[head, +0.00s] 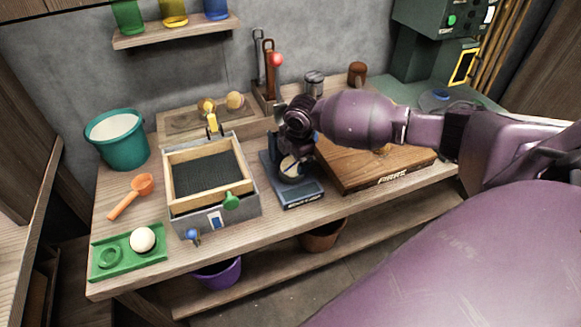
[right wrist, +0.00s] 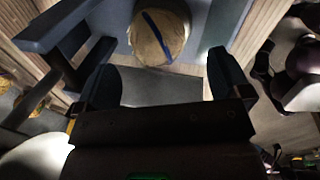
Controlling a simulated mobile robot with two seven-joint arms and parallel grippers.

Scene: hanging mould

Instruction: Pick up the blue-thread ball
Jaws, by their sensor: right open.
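The blue-thread ball is a tan ball with a dark blue line across it. In the right wrist view the ball (right wrist: 155,40) lies at the top, just beyond and between my fingertips. In the head view the ball (head: 289,168) sits on a blue stand (head: 300,193), partly hidden by my right gripper. My right gripper (head: 298,150) is just above the stand; in the right wrist view its two fingers (right wrist: 165,75) are spread apart with nothing between them. I cannot tell whether a finger touches the ball. My left gripper is not in view.
A grey box with a wooden frame (head: 180,205) stands left of the stand, and a wooden board (head: 370,172) lies to its right. A white ball (head: 142,239) rests on a green tray (head: 125,268). A teal bucket (head: 120,150) stands at the back left.

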